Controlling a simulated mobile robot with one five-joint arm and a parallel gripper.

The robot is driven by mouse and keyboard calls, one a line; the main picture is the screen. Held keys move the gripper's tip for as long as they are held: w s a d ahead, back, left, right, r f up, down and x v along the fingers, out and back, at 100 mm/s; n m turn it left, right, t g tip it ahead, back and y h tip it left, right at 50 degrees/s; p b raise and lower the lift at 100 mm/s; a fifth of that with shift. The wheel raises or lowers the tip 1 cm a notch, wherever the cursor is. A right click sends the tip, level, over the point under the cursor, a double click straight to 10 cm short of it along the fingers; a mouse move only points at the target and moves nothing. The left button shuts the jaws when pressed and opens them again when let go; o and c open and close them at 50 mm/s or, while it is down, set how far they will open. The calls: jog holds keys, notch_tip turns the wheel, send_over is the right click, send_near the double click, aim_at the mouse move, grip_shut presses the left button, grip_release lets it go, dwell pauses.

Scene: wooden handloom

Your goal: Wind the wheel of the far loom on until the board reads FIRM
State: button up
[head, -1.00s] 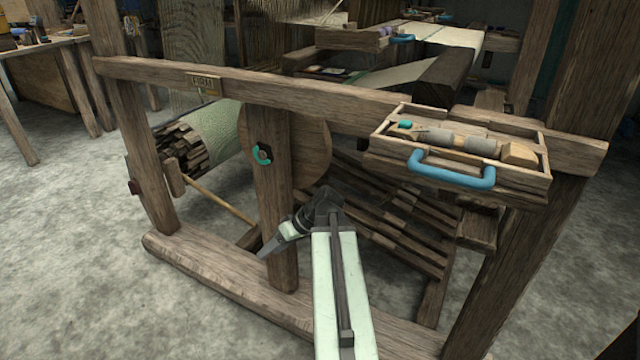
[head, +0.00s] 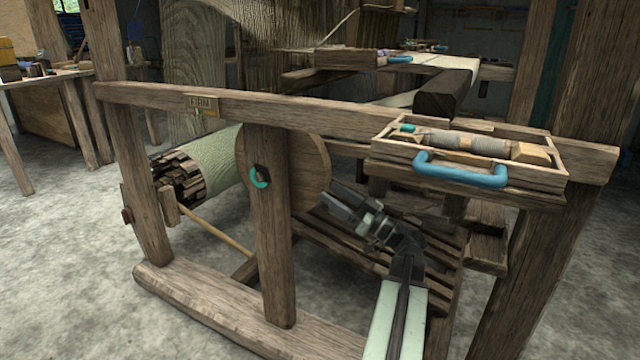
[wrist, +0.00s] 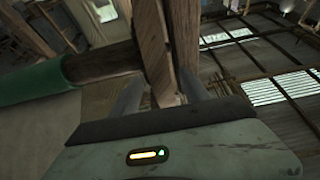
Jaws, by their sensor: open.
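The wheel (head: 312,170) is a flat wooden disc behind the loom's middle post (head: 272,235), at the end of the green cloth roll (head: 212,165). My gripper (head: 330,195) is at the wheel's lower right edge in the head view. In the wrist view its two fingers (wrist: 160,88) are apart, with a wooden piece (wrist: 153,40), apparently the wheel edge-on, between or just beyond them. I cannot tell whether they touch it. A small board (head: 202,104) hangs on the top rail; its lettering is too small to read.
A tray (head: 383,148) with a blue handle (head: 460,172) and spools stands on the rail's right end. Slats (head: 350,250) lie beneath my gripper. Open floor (head: 60,270) lies left.

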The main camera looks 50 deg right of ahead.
aim_at(326, 189)
jog(key=p+x, duration=0.1)
jog(key=x, duration=0.4)
jog(key=shift+w+a, duration=0.1)
grip_shut()
dwell(1.2)
